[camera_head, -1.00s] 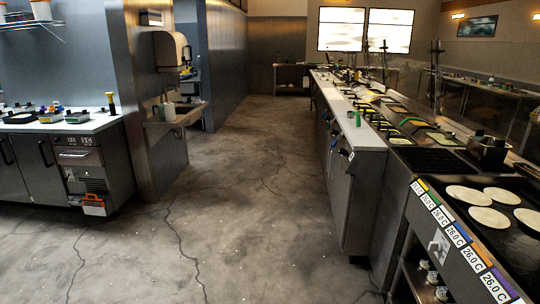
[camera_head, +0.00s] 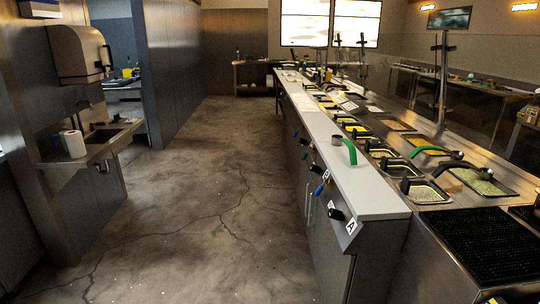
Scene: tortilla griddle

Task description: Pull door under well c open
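The long steel food line (camera_head: 345,165) runs away from me on the right side of the aisle, with its wells set along the top. A white label "A" (camera_head: 351,227) is on its front edge at the near end. A label that looks like "B" (camera_head: 326,176) is a little farther along. I cannot read a "C" label. The cabinet doors (camera_head: 325,240) under the counter are seen at a steep angle and look closed. A vertical handle (camera_head: 309,205) shows on one of them. Neither of my grippers is in view.
The concrete aisle floor (camera_head: 200,190) is clear along the food line. A wall sink (camera_head: 102,140) with a paper roll (camera_head: 75,144) juts out at left. A dark grated unit (camera_head: 485,240) stands at the near right.

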